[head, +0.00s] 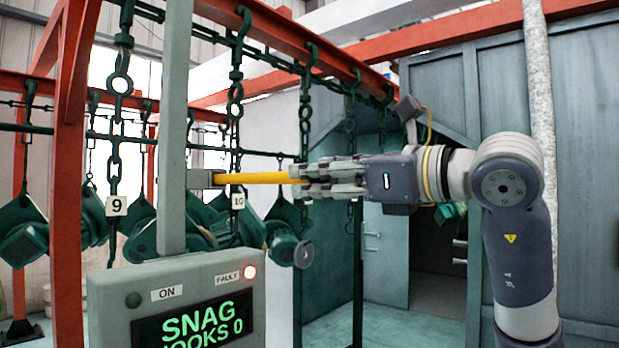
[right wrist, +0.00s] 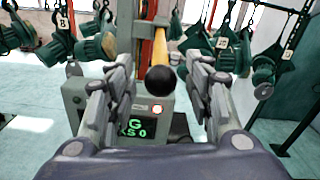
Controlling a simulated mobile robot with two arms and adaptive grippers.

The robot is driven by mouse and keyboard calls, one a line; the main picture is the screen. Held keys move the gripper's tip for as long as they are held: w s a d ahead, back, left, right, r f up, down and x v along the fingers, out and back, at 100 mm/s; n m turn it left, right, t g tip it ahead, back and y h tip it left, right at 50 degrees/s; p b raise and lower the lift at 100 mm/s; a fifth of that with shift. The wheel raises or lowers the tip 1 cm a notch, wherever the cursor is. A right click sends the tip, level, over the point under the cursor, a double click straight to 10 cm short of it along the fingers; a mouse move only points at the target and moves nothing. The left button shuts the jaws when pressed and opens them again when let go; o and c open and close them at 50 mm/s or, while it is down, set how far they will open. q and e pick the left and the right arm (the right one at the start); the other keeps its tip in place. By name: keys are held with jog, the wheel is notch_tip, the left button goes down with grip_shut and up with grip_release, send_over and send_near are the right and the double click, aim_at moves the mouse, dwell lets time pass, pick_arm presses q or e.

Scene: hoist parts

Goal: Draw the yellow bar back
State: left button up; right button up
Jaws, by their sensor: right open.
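The yellow bar (head: 258,178) sticks out to the right from a grey block (head: 200,179) on the grey post, roughly level. My right gripper (head: 299,181) is at the bar's free end, with its fingers pointing left along the bar. In the right wrist view the gripper (right wrist: 160,72) is open, with one finger on each side. The bar's round black knob (right wrist: 162,80) shows between the fingers, with a gap on both sides. The fingers hide the knob in the head view. My left gripper is not in view.
Chains with green hoist parts (head: 283,235) hang close behind the bar, tagged 9 (head: 117,206) and 10 (head: 238,201). A red frame (head: 70,180) stands at left.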

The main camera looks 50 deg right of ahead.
jog(key=s, duration=1)
jog(key=shift+d, duration=0.45)
